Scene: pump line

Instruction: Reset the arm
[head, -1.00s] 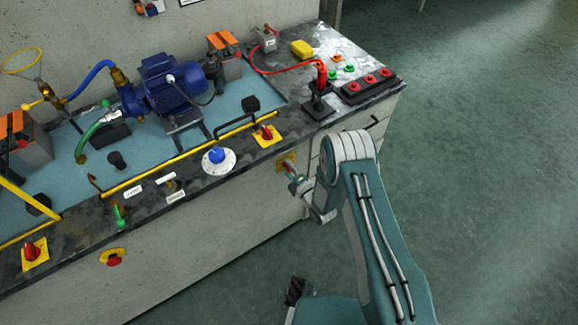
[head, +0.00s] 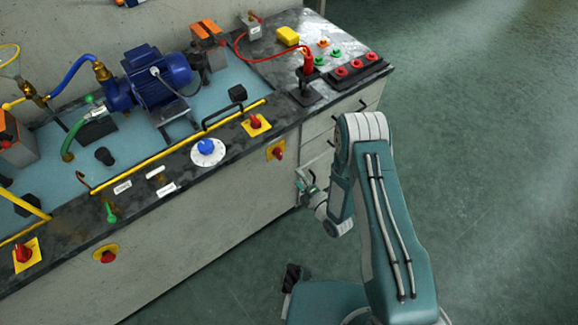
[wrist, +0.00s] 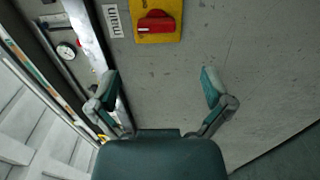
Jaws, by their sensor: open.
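My arm rises from the lower right of the head view and bends down at its elbow in front of the bench. My gripper (head: 305,183) hangs below the bench top, near the drawer fronts. In the wrist view my gripper (wrist: 160,95) is open, its two fingers apart with nothing between them. Past the fingertips is the plain grey bench front (wrist: 215,60). A red rotary switch on a yellow plate (wrist: 157,20) is at the top of the wrist view, apart from the fingers. It seems to be the red switch on the bench front (head: 277,151) in the head view.
The bench top holds a blue motor pump (head: 155,80), a blue knob on a white dial (head: 207,150), a red-handled lever (head: 307,70) and a red button box (head: 357,72). Drawers (head: 318,150) are close to my gripper. The floor at right (head: 480,170) is clear.

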